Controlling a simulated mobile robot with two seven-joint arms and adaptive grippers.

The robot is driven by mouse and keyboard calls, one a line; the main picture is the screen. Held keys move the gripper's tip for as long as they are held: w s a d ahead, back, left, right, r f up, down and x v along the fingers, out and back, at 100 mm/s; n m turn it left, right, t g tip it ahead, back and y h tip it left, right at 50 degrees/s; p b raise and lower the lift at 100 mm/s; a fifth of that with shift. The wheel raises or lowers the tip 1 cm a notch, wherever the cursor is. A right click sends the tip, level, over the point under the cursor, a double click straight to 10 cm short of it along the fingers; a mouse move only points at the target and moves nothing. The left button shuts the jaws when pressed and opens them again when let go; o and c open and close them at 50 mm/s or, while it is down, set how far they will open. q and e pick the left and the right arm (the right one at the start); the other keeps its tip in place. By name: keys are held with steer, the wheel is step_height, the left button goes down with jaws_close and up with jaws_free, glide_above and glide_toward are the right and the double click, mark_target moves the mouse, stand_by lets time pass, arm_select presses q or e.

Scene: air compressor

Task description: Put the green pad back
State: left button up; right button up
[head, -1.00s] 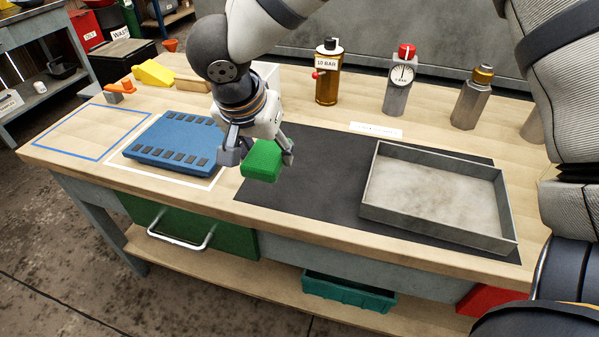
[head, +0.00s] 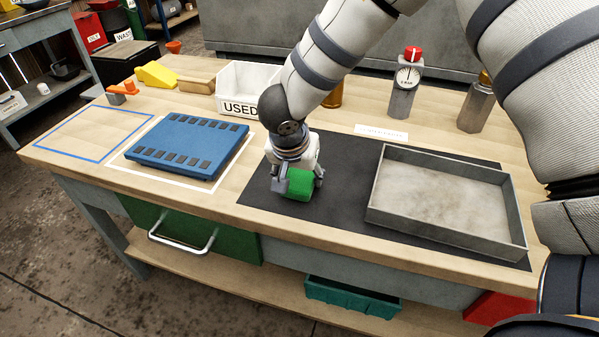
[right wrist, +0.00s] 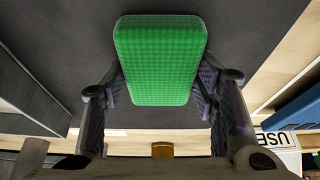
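The green pad (head: 299,186) is a small block with a ribbed top, seen over the left part of the black mat (head: 345,160). My right gripper (head: 297,183) is shut on it, with one finger at each side. In the right wrist view the green pad (right wrist: 160,60) sits between the two fingers of the right gripper (right wrist: 158,82), with dark mat behind it. I cannot tell whether the pad touches the mat or hangs just above it. My left gripper is not in view.
A grey metal tray (head: 379,205) stands on the mat's right part. A blue slotted block (head: 190,145) lies left of the mat in a white outline. A white USED bin (head: 238,107) and a gauge bottle (head: 404,100) stand behind. A blue outlined area (head: 78,155) is empty.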

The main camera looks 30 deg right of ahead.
steer(key=o, duration=0.4)
steer(key=shift+o, duration=0.2)
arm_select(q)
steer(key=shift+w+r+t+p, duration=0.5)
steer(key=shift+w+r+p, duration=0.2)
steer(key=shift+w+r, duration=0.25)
arm_select(e)
steer(key=v, duration=1.2)
steer(key=shift+r, duration=0.15)
